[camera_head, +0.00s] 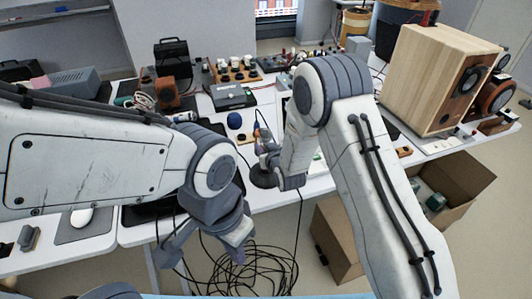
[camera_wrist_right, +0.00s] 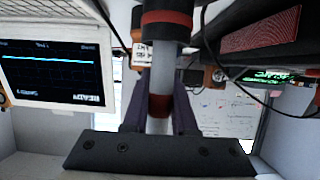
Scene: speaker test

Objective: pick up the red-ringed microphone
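The red-ringed microphone (camera_wrist_right: 164,58) is large in the right wrist view, with a pale shaft, a dark end with a red band at the top, and a reddish band lower down. My right gripper (camera_wrist_right: 160,100) has one finger on each side of the shaft. Whether the fingers press on it or leave a small gap is unclear. In the head view my right gripper (camera_head: 268,148) is over the white table, just above a round dark base (camera_head: 263,177); my right arm hides part of this area. My left gripper (camera_head: 207,242) hangs in front of the table edge, its fingers apart and empty.
A blue ball-shaped head (camera_head: 234,120) is left of my right gripper. A big wooden speaker (camera_head: 437,77) stands at the right. Loose black cables (camera_head: 250,272) cover the floor below, and an open cardboard box (camera_head: 340,240) stands nearby.

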